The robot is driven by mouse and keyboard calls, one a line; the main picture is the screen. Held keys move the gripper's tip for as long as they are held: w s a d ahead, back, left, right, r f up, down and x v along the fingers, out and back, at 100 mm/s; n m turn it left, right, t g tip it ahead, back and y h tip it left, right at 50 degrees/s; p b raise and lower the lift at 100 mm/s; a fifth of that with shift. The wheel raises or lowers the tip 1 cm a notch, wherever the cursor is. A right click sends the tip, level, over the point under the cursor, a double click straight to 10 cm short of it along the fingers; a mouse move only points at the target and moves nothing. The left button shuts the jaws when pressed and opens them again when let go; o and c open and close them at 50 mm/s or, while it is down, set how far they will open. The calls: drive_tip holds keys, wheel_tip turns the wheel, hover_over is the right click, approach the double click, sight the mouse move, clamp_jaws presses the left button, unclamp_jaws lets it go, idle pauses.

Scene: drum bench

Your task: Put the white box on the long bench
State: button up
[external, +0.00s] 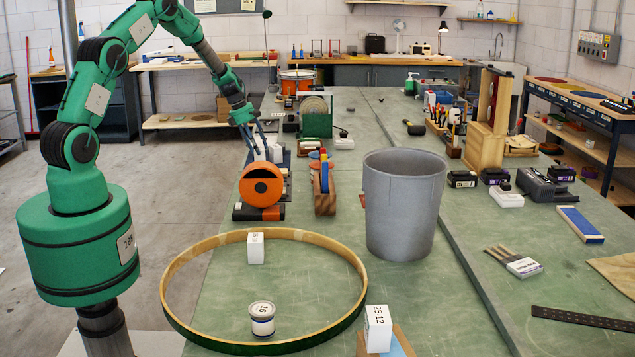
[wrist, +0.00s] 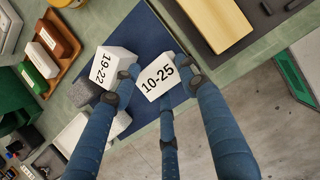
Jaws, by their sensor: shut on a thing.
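My gripper (wrist: 160,85) has its blue fingers closed around a white box marked 10-25 (wrist: 158,82), above a dark blue mat (wrist: 150,38). A second white box, marked 19-22 (wrist: 113,65), sits close beside it, at the left finger. In the external view my gripper (external: 262,143) is down at the left edge of the green-topped long bench (external: 350,120), behind an orange and black round tool (external: 262,186). White boxes show at its fingertips there, partly hidden. I cannot tell whether the held box touches the mat.
A wooden hoop (external: 187,262) lies at the front of the bench, around a white box (external: 255,248) and a small tin (external: 262,318). Another white box, 25-12 (external: 377,328), stands in front. A grey bin (external: 403,205) stands mid-bench. Bare top shows between hoop and bin.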

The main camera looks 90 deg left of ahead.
drive_tip(key=shift+f, duration=0.5)
drive_tip(key=shift+f, duration=0.1)
drive_tip(key=o, duration=1.3)
drive_tip(key=shift+c, duration=0.2)
drive_tip(key=p+v, duration=0.1)
drive_tip(key=v, duration=1.1)
drive_tip(key=shift+p, duration=0.4)
